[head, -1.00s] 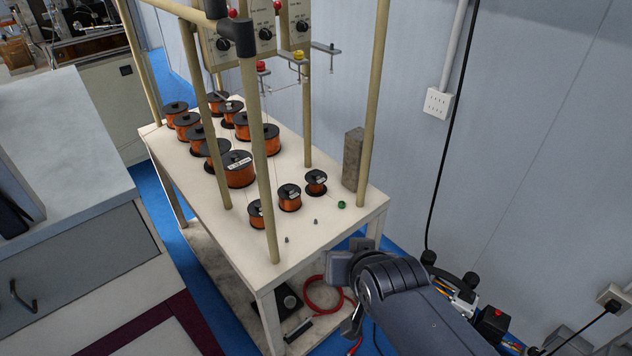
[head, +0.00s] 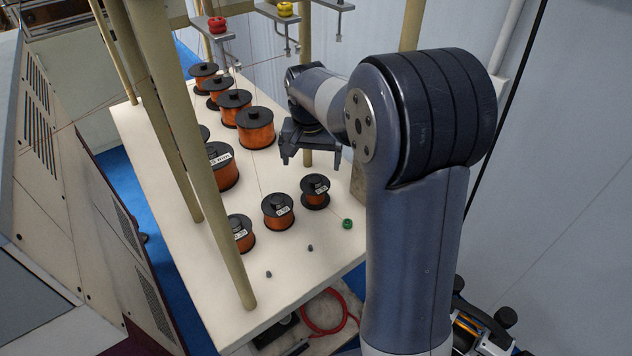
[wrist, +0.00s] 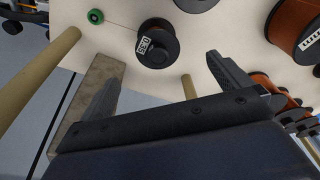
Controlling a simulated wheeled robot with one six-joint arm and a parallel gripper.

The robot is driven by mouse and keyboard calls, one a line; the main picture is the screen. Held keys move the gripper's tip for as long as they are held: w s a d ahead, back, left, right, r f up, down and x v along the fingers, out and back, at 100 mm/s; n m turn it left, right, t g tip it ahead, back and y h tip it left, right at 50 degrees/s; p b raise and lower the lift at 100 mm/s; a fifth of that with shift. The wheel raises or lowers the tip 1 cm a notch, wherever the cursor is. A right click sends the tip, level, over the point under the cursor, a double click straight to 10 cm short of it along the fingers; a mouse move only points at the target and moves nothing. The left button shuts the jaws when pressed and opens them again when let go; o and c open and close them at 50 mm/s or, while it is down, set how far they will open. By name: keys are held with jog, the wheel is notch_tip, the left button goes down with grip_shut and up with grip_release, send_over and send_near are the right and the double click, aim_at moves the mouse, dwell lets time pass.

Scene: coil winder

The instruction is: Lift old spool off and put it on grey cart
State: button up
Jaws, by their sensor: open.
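Several orange-wound spools with black flanges stand on the white table (head: 285,280). Three smaller labelled ones are in front: the left (head: 240,235), middle (head: 278,210) and right (head: 315,191). No mark tells me which is the old spool. My gripper (head: 309,156) is open and empty, above the table's right side, behind the right small spool. In the wrist view my open fingers (wrist: 163,72) point toward that small spool (wrist: 157,45), with nothing between them. I cannot identify the grey cart.
Upright tan posts (head: 218,205) stand around the table. Metal brackets with a red knob (head: 217,25) and a yellow knob hang above, with thin wires. A green ring (head: 347,224) and two small grey pieces lie in front. A tan block (wrist: 88,100) stands beside my gripper.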

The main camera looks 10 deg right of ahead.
aim_at(315, 179)
jog(key=f, duration=0.2)
jog(key=w+f, duration=0.1)
jog(key=f, duration=0.2)
jog(key=shift+w+d+f, duration=0.25)
jog(key=shift+w+f, duration=0.1)
jog(key=shift+f, duration=0.05)
jog(key=shift+w+d+f, duration=0.1)
jog(key=shift+d+f, duration=0.1)
jog(key=shift+f, duration=0.7)
jog(key=shift+w+d+f, duration=0.1)
jog(key=shift+d+f, duration=0.05)
jog(key=shift+f, duration=0.7)
jog(key=shift+w+d+f, duration=0.1)
jog(key=shift+d+f, duration=0.1)
jog(key=shift+f, duration=0.7)
jog(key=shift+c, duration=0.3)
jog(key=c, duration=1)
